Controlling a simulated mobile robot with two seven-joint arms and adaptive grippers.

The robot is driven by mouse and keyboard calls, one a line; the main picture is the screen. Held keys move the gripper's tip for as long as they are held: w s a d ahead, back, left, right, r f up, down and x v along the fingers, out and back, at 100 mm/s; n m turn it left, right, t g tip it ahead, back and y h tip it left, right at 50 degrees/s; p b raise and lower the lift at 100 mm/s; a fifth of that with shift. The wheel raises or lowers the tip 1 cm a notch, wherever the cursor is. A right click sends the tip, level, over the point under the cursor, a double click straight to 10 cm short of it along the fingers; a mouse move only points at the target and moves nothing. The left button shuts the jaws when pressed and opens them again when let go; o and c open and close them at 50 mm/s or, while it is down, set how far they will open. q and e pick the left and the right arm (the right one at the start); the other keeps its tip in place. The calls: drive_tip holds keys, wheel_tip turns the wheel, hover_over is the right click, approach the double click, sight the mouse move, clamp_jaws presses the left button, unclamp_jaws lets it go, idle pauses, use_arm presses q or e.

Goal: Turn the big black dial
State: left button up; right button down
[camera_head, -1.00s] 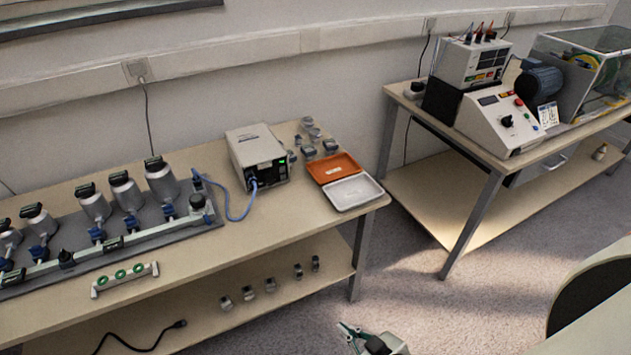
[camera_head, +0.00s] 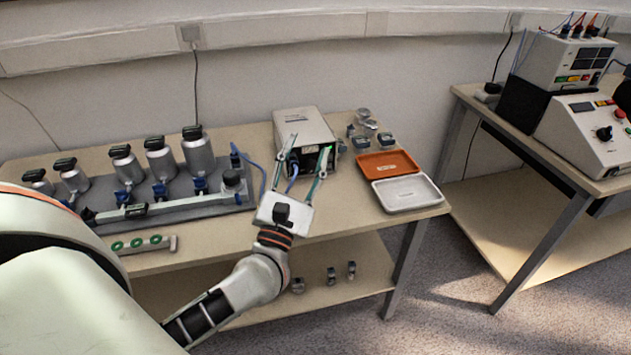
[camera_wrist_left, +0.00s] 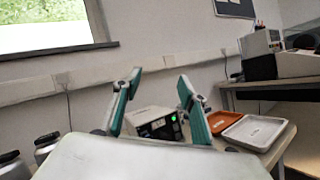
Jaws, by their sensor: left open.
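A black dial (camera_head: 604,132) sits on the sloped white control panel (camera_head: 572,140) on the right-hand table, near the picture's right edge. My left gripper (camera_head: 308,146) is open and empty, its two green-grey fingers pointing up in front of the grey box (camera_head: 303,125) on the left table. I cannot tell whether the fingers touch the box. The left wrist view shows the same fingers (camera_wrist_left: 160,77) spread apart, with the box (camera_wrist_left: 152,121) beyond and between them. The dial cannot be made out in the left wrist view. My right gripper is not in view.
An orange tray (camera_head: 389,164) and a white tray (camera_head: 407,194) lie right of the box. Several metal canisters (camera_head: 196,150) stand on a grey rack at left. A gap of open floor (camera_head: 450,290) separates the two tables. An instrument box (camera_head: 566,62) stands behind the sloped panel.

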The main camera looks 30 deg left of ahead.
use_arm(q)
drive_tip(key=w+a+f+n+g+y+b, duration=0.35)
drive_tip(key=f+n, duration=0.35)
drive_tip(key=n, duration=0.4)
drive_tip(key=n+g+h+b, duration=0.2)
drive_tip(key=n+g+h, duration=0.15)
drive_tip(key=n, duration=0.45)
approach(312, 169)
drive_tip(key=shift+w+r+g+y, duration=0.2)
drive_tip(key=shift+w+g+y, duration=0.15)
drive_tip(key=shift+w, duration=0.2)
drive_tip(key=shift+w+f, duration=0.15)
drive_tip(key=shift+w, duration=0.05)
drive_tip(key=b+x, duration=0.1)
drive_tip(key=x, duration=0.4)
drive_tip(key=shift+w+a+f, duration=0.2)
drive_tip(key=shift+w+f, duration=0.05)
drive_tip(key=shift+w, duration=0.05)
drive_tip(key=shift+x, duration=0.8)
drive_tip(key=shift+r, duration=0.15)
drive_tip(key=c, duration=1.1)
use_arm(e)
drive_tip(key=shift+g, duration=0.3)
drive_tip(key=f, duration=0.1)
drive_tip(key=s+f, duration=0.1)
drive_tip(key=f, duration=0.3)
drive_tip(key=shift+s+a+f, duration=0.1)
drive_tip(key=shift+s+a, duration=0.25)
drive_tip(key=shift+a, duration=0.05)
